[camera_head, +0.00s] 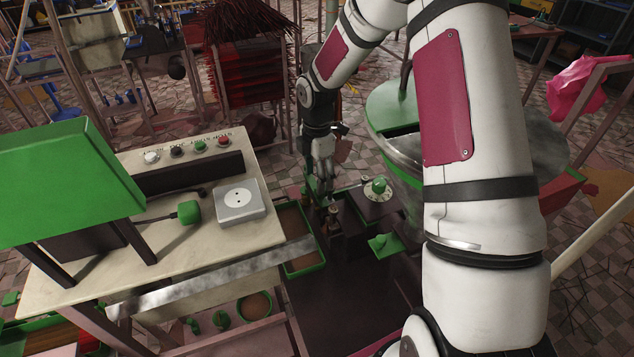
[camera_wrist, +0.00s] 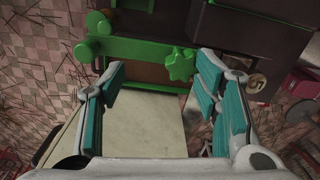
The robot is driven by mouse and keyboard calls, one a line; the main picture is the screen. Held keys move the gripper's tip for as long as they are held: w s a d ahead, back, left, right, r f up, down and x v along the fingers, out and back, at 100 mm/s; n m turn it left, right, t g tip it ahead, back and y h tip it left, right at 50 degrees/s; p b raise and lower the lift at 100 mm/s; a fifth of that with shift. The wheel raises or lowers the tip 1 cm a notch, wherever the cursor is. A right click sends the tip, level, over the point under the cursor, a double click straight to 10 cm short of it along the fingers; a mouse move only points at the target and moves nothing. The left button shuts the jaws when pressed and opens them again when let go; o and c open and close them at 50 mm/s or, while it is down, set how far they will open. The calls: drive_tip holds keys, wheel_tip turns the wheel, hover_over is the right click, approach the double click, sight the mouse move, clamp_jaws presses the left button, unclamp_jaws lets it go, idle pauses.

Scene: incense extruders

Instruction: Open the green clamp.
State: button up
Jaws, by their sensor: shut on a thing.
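The green clamp (camera_wrist: 140,48) shows in the wrist view as a green bar with round knobs at its left end and a lobed green knob at its right end. My gripper (camera_wrist: 158,66) has its teal-padded fingers spread wide at the two sides of this green part, shut on it; the exact contact is hard to see. In the head view my gripper (camera_head: 322,188) points down at the dark machine behind the wooden tray, with a bit of green beside its fingers. The fingers and the dark surroundings hide most of the clamp there.
A bench (camera_head: 150,262) with a grey socket box (camera_head: 239,200) and a green panel (camera_head: 62,180) stands on the left. A green-rimmed tray (camera_head: 300,264) lies below my gripper. A green knob (camera_head: 379,185) on a pale disc and a large green-topped drum (camera_head: 392,104) stand to the right.

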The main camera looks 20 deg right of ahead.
wheel_tip(320, 180, up, 9)
drive_tip(key=shift+r, duration=0.2)
drive_tip(key=shift+s+a, duration=0.1)
drive_tip(key=shift+s, duration=0.05)
idle(0.5)
